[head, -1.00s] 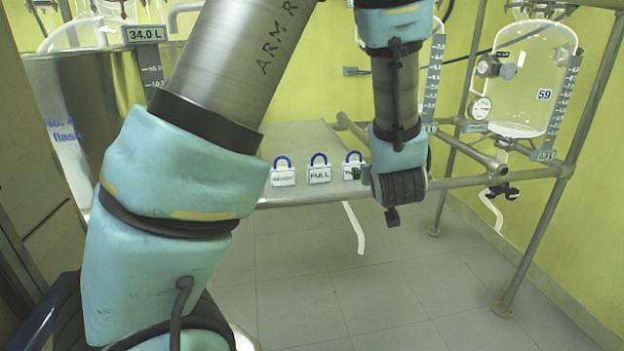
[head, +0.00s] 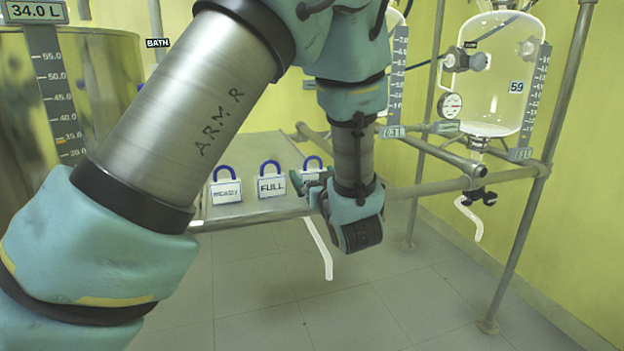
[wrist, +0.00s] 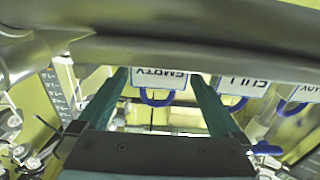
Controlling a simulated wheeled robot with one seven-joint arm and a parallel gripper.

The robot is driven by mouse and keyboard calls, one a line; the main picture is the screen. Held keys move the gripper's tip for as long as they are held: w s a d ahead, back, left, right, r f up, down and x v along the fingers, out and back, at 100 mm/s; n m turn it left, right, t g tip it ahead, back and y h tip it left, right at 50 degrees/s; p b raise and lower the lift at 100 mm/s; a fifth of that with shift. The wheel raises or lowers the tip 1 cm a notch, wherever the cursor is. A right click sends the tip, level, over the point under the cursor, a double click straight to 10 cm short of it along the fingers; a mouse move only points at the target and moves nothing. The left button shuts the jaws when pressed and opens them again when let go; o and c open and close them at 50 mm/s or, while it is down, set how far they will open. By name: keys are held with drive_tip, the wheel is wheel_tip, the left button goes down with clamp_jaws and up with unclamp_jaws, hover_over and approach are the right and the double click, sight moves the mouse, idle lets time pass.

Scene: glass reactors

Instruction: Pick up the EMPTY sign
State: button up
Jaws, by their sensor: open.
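The EMPTY sign is a small white plate with a blue loop handle. In the wrist view the EMPTY sign (wrist: 160,79) appears upside down between my two fingers, its blue loop toward me. In the head view the third sign (head: 311,168) in the row is mostly hidden behind my gripper (head: 320,190), and its word cannot be read. My gripper (wrist: 158,88) is open, with one teal finger on each side of the EMPTY sign. I cannot tell whether either finger touches it.
The FULL sign (head: 271,187) and READY sign (head: 226,192) stand left of it on the metal shelf (head: 262,146). A pipe rail (head: 255,218) runs along the shelf's front edge. A glass reactor (head: 495,75) hangs in a pipe frame at right. A steel bath (head: 108,75) stands left.

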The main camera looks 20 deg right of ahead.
sight(312, 170)
drive_tip(key=w, duration=0.3)
drive_tip(key=w+d, duration=0.1)
drive_tip(key=w, duration=0.1)
drive_tip(key=shift+r, duration=0.15)
drive_tip(key=shift+c, duration=0.4)
drive_tip(key=c, duration=1.1)
